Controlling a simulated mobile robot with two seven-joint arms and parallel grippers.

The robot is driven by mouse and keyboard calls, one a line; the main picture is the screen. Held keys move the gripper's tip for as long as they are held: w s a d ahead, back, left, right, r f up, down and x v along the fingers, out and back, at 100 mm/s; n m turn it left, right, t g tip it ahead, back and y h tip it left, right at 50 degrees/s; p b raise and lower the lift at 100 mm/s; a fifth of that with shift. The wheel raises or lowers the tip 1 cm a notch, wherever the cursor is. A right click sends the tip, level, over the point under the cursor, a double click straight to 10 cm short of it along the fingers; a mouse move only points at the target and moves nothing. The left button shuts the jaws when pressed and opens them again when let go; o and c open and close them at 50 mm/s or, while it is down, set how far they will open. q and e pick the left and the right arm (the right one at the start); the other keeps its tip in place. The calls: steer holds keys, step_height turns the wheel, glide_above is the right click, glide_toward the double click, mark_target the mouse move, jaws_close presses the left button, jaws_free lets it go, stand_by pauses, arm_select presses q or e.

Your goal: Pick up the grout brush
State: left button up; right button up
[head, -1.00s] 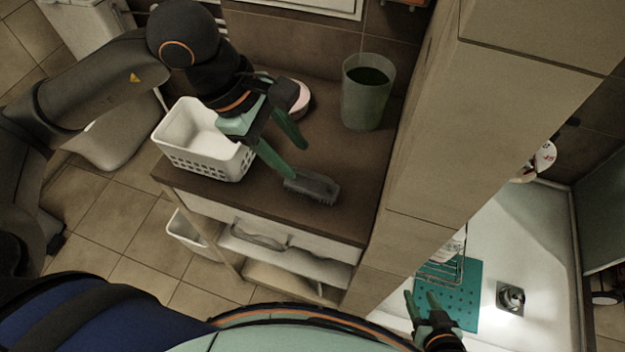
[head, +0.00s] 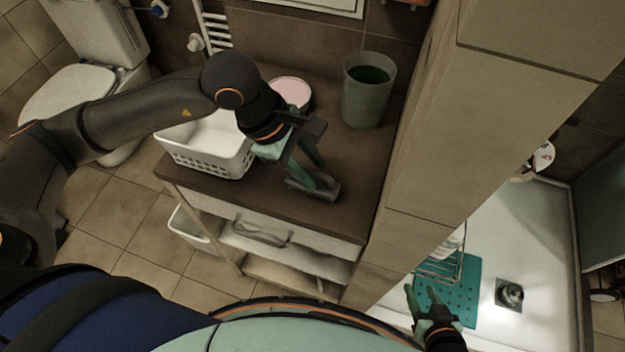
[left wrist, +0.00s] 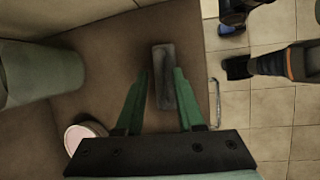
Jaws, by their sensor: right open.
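The grout brush (head: 328,188), a dark grey block with bristles, lies on the brown countertop near its front edge. My left gripper (head: 314,177) is open above it, its green fingers pointing down. In the left wrist view the brush (left wrist: 163,62) shows between and beyond the open fingertips (left wrist: 161,74), closer to the right finger. Whether a finger touches it cannot be told. My right gripper (head: 420,290) is open and empty, low over the shower area at the right.
A white basket (head: 205,155) stands left of the brush. A round pink-topped dish (head: 291,92) and a green-grey bin (head: 367,95) stand behind. A tall cabinet (head: 440,150) bounds the right. The counter (head: 345,215) is clear around the brush.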

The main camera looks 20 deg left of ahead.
arm_select(q)
jaws_close()
stand_by(1.1)
